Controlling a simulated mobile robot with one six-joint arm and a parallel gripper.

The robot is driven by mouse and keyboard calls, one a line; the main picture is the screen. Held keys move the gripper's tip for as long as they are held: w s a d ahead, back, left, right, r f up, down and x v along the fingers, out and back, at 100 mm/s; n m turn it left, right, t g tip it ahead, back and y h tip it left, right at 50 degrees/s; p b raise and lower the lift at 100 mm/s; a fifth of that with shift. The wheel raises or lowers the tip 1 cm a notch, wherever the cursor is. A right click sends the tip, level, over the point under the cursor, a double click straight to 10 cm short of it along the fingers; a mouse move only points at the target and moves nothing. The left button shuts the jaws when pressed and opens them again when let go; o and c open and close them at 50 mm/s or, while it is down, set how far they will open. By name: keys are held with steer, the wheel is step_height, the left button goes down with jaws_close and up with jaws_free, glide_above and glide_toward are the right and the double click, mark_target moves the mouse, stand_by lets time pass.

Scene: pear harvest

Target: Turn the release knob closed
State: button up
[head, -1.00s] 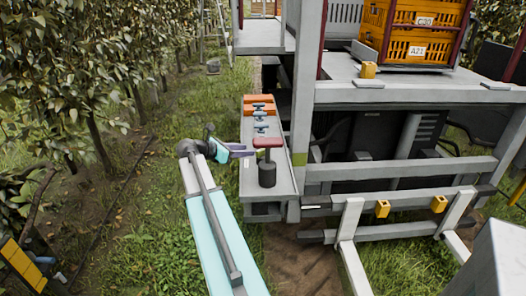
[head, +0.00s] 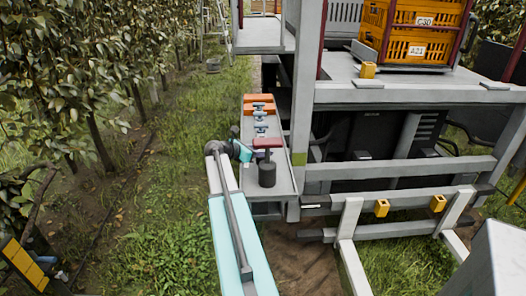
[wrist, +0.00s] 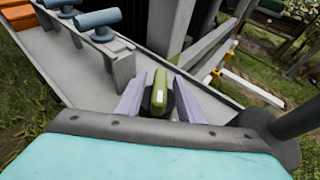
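The release knob (wrist: 160,92) shows in the wrist view as an olive-green handle with a pale mark, on a dark base. It stands between the two grey-purple fingers of my gripper (wrist: 160,88). The fingers are apart, one on each side of the knob. Small gaps seem to show beside it, and I cannot tell whether either finger touches it. In the head view my gripper (head: 256,154) reaches over the left edge of the grey control shelf (head: 284,187). The knob is hidden there behind my wrist and the red-topped part.
Blue T-shaped handles (wrist: 97,23) and an orange block (head: 258,99) sit farther along. A grey upright post (head: 300,120) rises beside the shelf. Open grass (head: 170,220) lies left.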

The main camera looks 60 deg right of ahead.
jaws_close()
steer(key=shift+w+d+r+m+g+p, duration=0.1)
steer(key=shift+d+m+g+p, duration=0.05)
steer(key=shift+m+g+p, duration=0.5)
steer(key=shift+m+g+y+p, duration=0.5)
steer(key=shift+m+g+y, duration=0.2)
steer(key=shift+m+g, duration=0.2)
steer(key=shift+m+g+y+p, duration=1.1)
steer(key=shift+m+g+p, duration=0.1)
steer(key=shift+m+g, duration=0.2)
steer(key=shift+m+g+y, duration=0.25)
steer(key=shift+m+y, duration=0.15)
steer(key=shift+m, duration=0.05)
steer(key=shift+p, duration=0.3)
